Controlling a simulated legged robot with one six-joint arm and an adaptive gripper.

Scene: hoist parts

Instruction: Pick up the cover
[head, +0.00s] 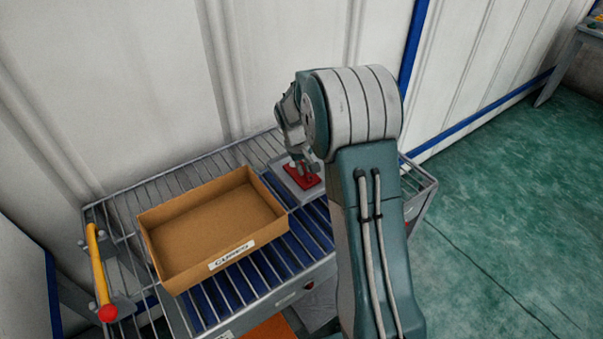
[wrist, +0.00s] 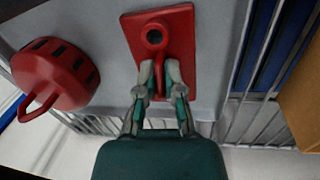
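A red rectangular plate with a round raised hole and an upright handle, seemingly the cover (wrist: 183,36), lies on a grey tray (wrist: 100,20) in the wrist view. In the head view the red plate (head: 300,181) lies on the grey tray at the right of the rack, partly hidden by my gripper. My gripper (wrist: 160,72) is over the plate, one fingertip on each side of the handle. The fingers are drawn close together and seem to touch the handle. The plate appears to rest on the tray.
A red round slotted part with a loop handle (wrist: 52,75) lies left of the plate in the wrist view. An open, empty cardboard box (head: 160,250) with a label stands on the wire rack (head: 125,205). A yellow bar with a red knob (head: 106,313) is at the left end.

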